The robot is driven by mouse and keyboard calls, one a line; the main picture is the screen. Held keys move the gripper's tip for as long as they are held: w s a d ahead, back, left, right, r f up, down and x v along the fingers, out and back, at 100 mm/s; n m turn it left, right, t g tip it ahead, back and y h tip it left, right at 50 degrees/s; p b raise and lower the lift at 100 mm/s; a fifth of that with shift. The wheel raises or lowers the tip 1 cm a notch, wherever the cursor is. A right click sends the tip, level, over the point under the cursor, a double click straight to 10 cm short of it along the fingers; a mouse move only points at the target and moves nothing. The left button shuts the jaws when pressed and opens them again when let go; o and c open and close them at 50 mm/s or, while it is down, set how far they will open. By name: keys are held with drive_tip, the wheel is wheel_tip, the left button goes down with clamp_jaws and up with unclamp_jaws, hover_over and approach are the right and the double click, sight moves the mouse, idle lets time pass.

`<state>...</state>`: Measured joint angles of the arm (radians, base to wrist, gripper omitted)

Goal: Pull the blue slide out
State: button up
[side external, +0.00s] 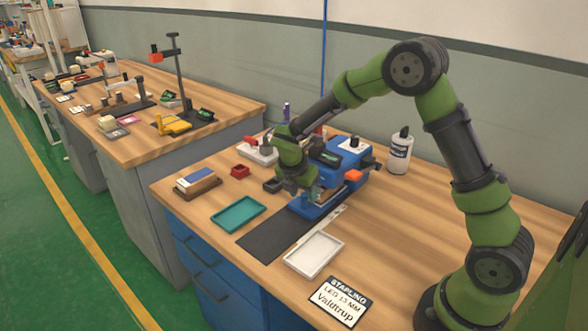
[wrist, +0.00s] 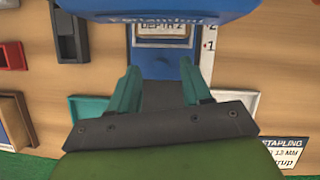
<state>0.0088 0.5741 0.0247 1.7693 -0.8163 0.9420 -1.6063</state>
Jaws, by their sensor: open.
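The blue stapling machine (side external: 343,160) stands on the wooden bench, and its blue head (wrist: 170,10) fills the top of the wrist view. The blue slide (wrist: 165,70) shows low under the head, with a pale block marked "DEPTH 2" (wrist: 163,30) on it. In the side view the slide (side external: 312,210) points toward the front of the bench and is partly hidden by my gripper. My gripper (wrist: 160,72) is open, its two teal fingers apart, one toward each side of the slide's front end. I cannot tell whether they touch it.
A dark mat (side external: 268,238) lies in front of the machine, between a teal tray (side external: 238,214) and a white tray (side external: 314,254). A numbered strip (wrist: 209,45) lies right of the slide. A white bottle (side external: 399,152) stands behind. A red bin (side external: 240,172) is to the left.

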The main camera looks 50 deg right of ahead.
drive_tip(key=shift+x, duration=1.25)
clamp_jaws()
